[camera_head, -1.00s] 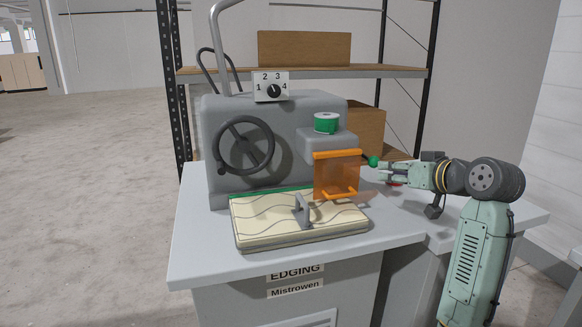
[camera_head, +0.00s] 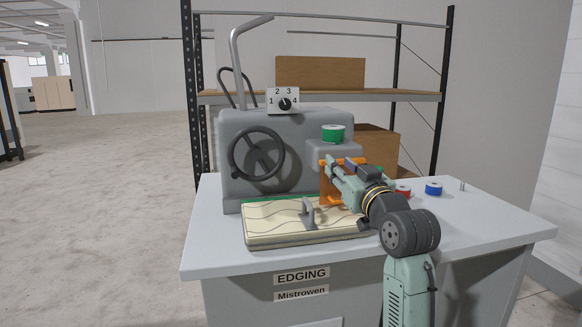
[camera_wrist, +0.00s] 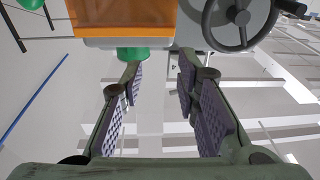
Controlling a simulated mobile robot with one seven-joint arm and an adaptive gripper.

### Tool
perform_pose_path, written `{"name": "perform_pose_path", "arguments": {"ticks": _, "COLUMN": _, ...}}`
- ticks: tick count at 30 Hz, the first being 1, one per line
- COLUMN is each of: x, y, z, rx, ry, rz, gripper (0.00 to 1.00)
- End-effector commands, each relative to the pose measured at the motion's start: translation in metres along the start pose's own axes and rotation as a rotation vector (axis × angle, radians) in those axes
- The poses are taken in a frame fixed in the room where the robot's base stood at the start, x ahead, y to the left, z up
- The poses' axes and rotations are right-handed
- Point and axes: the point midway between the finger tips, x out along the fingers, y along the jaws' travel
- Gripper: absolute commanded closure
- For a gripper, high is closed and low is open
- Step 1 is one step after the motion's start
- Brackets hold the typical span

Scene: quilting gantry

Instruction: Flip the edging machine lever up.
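The grey edging machine (camera_head: 290,125) stands on a labelled table. Its orange guard (camera_head: 330,192) is partly hidden behind my gripper (camera_head: 333,169). A green ball knob (camera_head: 379,170), apparently the lever's end, shows just behind my gripper; the lever's arm is hidden. In the wrist view, which is upside down, the orange guard (camera_wrist: 125,20) is ahead and a green ball (camera_wrist: 31,3) is cut off at the top left. My gripper (camera_wrist: 158,75) is open with nothing between its fingers. It is in front of the guard, left of the knob.
A green spool (camera_head: 333,133) sits on the machine's head. A handwheel (camera_head: 256,153), a dial (camera_head: 285,101) and a quilted pad with a grey handle (camera_head: 309,212) are nearby. Red (camera_head: 403,190) and blue (camera_head: 433,188) spools stand on the table's right, with free room around them.

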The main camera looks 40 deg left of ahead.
Motion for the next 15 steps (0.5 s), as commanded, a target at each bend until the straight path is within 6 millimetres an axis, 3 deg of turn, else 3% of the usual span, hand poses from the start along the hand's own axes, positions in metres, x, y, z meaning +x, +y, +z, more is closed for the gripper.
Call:
{"name": "perform_pose_path", "arguments": {"ticks": 3, "x": 0.001, "y": -0.027, "z": -0.006, "rx": -0.018, "ry": 0.068, "rz": -0.014, "gripper": 0.71}}
{"name": "perform_pose_path", "arguments": {"ticks": 15, "x": -0.011, "y": -0.094, "z": -0.032, "rx": -0.053, "ry": 0.267, "rz": -0.05, "gripper": 0.71}}
